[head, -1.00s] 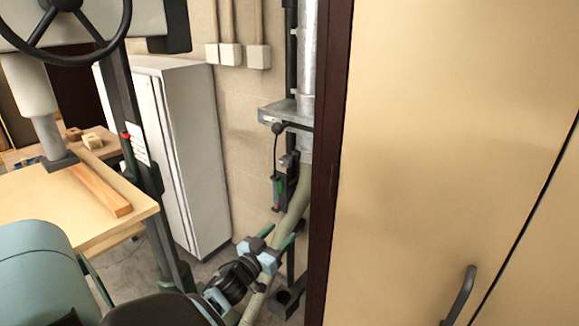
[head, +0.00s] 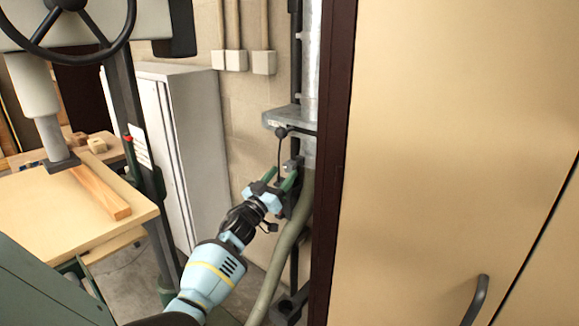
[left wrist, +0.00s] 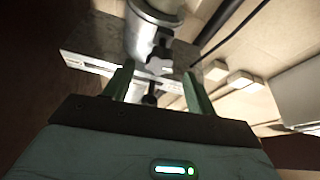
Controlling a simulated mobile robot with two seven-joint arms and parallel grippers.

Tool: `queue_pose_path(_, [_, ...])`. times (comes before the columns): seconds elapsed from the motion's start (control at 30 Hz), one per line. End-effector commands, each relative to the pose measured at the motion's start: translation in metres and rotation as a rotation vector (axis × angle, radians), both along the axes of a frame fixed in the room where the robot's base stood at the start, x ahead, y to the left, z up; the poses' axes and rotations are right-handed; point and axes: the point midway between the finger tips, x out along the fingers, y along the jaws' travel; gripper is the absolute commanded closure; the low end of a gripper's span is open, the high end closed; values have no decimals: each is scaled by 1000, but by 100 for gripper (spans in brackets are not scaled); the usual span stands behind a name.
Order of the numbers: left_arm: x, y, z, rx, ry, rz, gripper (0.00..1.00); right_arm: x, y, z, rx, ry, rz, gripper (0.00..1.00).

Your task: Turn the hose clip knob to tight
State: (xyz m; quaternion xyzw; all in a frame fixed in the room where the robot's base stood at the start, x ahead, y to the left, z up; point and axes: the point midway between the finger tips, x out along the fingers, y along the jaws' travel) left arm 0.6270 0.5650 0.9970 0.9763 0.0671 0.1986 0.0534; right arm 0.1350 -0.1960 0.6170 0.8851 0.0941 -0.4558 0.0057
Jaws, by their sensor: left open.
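The hose clip knob, a small grey lobed knob (left wrist: 158,66), shows in the left wrist view below the metal pipe. It lies ahead of my left gripper, between its two fingers in the picture; I see no contact. In the head view a small grey fitting (head: 291,163), likely the same knob, sits at the pipe's lower end above the hose (head: 285,245). My left gripper (head: 286,173) is open and empty, its green fingers pointing up at this fitting. Its fingertips (left wrist: 160,78) also show in the left wrist view. My right gripper is out of view.
A metal plate (head: 284,120) juts out around the pipe (head: 310,75), with a black ball-ended lever (head: 280,132) beside it. A tan cabinet (head: 440,130) with a dark edge stands close on the right. A white cabinet (head: 195,130) and a wooden-topped machine table (head: 60,215) stand left.

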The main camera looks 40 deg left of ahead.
Motion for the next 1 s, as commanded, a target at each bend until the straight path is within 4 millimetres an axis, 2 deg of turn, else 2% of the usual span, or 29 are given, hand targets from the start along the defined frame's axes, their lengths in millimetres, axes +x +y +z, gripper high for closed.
queue_pose_path(0.1, [16,3,7,-2,-1,0,44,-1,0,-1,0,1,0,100])
queue_pose_path(0.3, [35,6,14,-1,0,1,44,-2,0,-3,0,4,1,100])
queue_pose_path(0.5, [43,7,17,-1,1,-1,44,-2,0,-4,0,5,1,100])
queue_pose_path(0.77, [44,7,18,0,1,0,44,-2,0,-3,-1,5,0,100])
queue_pose_path(0.83, [44,7,18,0,1,0,49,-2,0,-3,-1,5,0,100])
queue_pose_path(1.0, [44,7,18,0,1,0,71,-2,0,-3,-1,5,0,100])
